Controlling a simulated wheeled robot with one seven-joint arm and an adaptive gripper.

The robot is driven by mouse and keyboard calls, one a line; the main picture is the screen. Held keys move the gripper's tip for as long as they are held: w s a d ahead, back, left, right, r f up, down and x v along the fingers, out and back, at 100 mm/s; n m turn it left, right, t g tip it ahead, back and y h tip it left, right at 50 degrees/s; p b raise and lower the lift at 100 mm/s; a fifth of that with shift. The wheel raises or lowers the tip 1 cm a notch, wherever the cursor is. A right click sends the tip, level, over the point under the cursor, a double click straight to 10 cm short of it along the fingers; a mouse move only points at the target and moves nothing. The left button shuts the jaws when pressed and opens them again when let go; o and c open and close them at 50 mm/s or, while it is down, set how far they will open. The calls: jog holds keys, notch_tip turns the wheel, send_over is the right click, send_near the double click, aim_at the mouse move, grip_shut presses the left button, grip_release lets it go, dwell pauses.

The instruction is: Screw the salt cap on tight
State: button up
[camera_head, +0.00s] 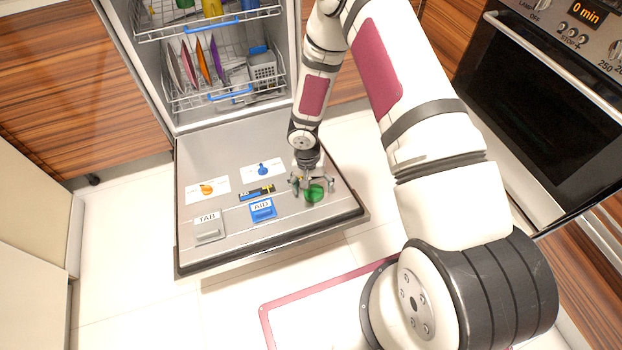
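A round green cap (314,193), which I take for the salt cap, is on the right part of the lowered dishwasher door (230,252). My gripper (312,184) points down at the cap, with its fingers spread on either side of it. The fingers look apart from the cap's edges, but contact is hard to judge at this size. The gripper partly hides the cap's far side. How the cap sits in its opening cannot be made out.
The door also bears a grey TAB lid (208,227), a blue AID lid (262,210), an orange marking (207,188) and a blue one (262,169). Loaded racks (225,95) stand inside the dishwasher. An oven (545,105) is at right. Pale floor lies at left.

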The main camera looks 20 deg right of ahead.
jog(key=shift+f, duration=0.95)
